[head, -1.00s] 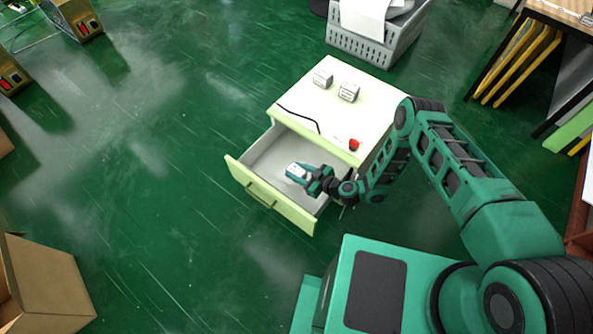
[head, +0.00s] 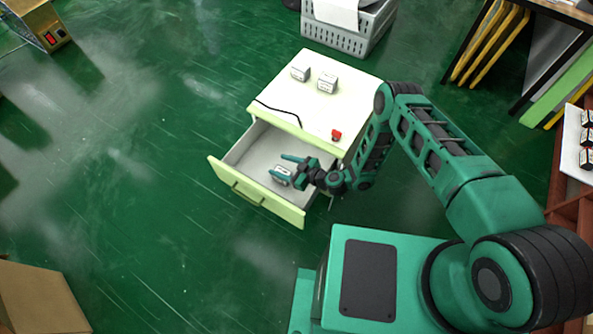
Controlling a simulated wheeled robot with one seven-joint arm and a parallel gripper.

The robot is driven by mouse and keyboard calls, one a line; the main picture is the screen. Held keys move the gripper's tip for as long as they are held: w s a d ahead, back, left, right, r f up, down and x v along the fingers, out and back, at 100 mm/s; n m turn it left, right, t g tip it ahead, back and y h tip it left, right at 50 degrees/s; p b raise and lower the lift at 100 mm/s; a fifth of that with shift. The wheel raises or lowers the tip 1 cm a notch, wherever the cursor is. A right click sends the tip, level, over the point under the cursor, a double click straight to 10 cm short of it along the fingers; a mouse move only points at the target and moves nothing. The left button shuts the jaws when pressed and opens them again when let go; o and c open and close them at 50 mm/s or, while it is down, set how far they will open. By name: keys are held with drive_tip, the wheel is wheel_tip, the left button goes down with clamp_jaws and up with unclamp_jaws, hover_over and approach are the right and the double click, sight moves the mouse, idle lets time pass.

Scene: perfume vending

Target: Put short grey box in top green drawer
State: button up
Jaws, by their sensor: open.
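A small grey box (head: 282,176) with a printed label lies inside the pulled-out top drawer (head: 242,155) of the pale green cabinet. My gripper (head: 285,166) is over the drawer with its fingers spread. The box is by the fingers and not clamped between them; whether a finger touches it I cannot tell. Two similar grey boxes, one at the left (head: 301,73) and one at the right (head: 327,85), stand on the cabinet top (head: 290,95).
A red knob-like object (head: 336,134) and a black cable (head: 278,110) are on the cabinet top. A grey crate (head: 345,38) stands behind. A cardboard box (head: 40,298) is at lower left. Green floor left of the drawer is clear.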

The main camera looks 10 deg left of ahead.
drive_tip(key=v, duration=1.1)
drive_tip(key=shift+d, duration=0.4)
drive_tip(key=shift+s+r, duration=0.1)
drive_tip(key=shift+r, duration=0.05)
drive_tip(key=w+d+r+g+h, duration=0.1)
drive_tip(key=w+d+r, duration=0.2)
drive_tip(key=r, duration=0.2)
drive_tip(key=w+d+r+n+g, duration=0.1)
drive_tip(key=w+d+r+g, duration=0.15)
drive_tip(key=r, duration=0.35)
drive_tip(key=w+d+r+h, duration=0.1)
drive_tip(key=w+d+r, duration=0.2)
drive_tip(key=w+r, duration=0.15)
drive_tip(key=s+d+r+m+h, duration=0.2)
drive_tip(key=d+r+m+h, duration=0.35)
drive_tip(key=d+r, duration=1.3)
drive_tip(key=s+d+r+m+g+h, duration=0.1)
drive_tip(key=s+d+r+m+h, duration=0.4)
drive_tip(key=s+d+r, duration=0.8)
drive_tip(key=s+d+r+m, duration=0.3)
drive_tip(key=s+m, duration=0.2)
drive_tip(key=s, duration=0.3)
drive_tip(key=s+d+r+m+g, duration=0.1)
drive_tip(key=s+d+r+m, duration=0.2)
drive_tip(key=s, duration=0.6)
drive_tip(key=shift+d+r+m, duration=0.25)
drive_tip(key=shift+r+m, duration=0.6)
drive_tip(key=shift+m, duration=0.3)
